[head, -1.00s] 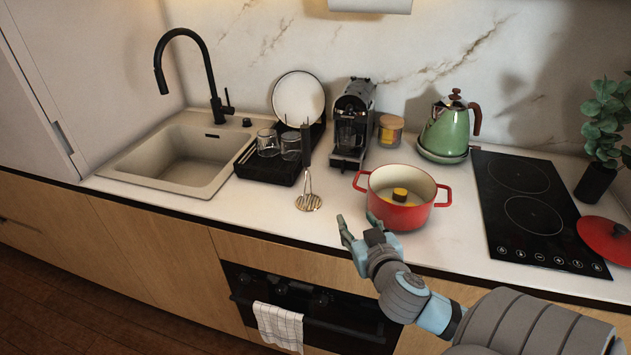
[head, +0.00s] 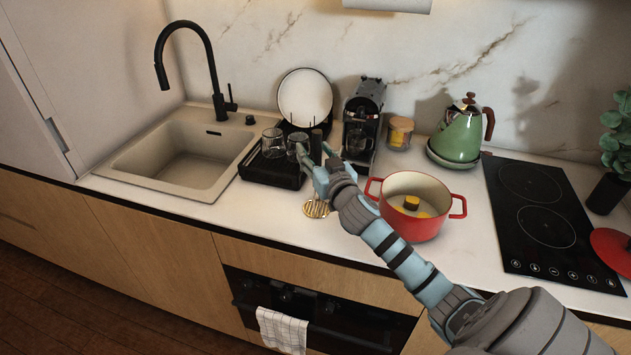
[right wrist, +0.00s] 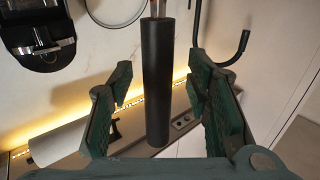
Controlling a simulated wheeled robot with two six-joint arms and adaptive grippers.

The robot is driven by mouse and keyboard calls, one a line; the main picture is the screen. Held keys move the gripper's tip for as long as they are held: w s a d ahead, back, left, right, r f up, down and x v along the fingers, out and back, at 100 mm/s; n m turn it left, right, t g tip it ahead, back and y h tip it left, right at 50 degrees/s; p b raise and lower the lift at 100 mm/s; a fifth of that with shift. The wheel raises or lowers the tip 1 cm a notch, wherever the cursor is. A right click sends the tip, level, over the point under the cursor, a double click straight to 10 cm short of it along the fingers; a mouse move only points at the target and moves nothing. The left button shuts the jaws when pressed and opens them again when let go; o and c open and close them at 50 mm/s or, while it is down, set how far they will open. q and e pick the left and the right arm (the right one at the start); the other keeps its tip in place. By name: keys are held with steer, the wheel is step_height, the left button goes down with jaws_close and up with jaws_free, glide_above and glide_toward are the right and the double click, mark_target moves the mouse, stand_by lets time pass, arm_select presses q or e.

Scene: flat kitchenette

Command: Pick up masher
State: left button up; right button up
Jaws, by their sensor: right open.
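The masher stands upright on the counter, with its black handle (head: 316,146) up and its round gold-coloured slotted head (head: 317,209) on the worktop. My right gripper (head: 314,160) is open at the handle, and its fingers and wrist hide the middle of the masher. In the right wrist view the black handle (right wrist: 158,85) shows between the two green finger pads of my right gripper (right wrist: 162,78), with a visible gap on each side. My left gripper is not in view.
The red pot (head: 415,205) stands close to the right of my right wrist. A black drying rack (head: 270,172) with glasses (head: 273,143) is just left of the masher. The coffee machine (head: 362,120) stands behind. The counter front left of the masher is clear.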

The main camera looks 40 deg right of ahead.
steer(key=shift+s, duration=0.15)
steer(key=shift+c, duration=0.5)
steer(key=shift+s+r, duration=0.2)
steer(key=shift+s, duration=0.05)
steer(key=c, duration=0.6)
jaws_close()
steer(key=shift+w, duration=0.1)
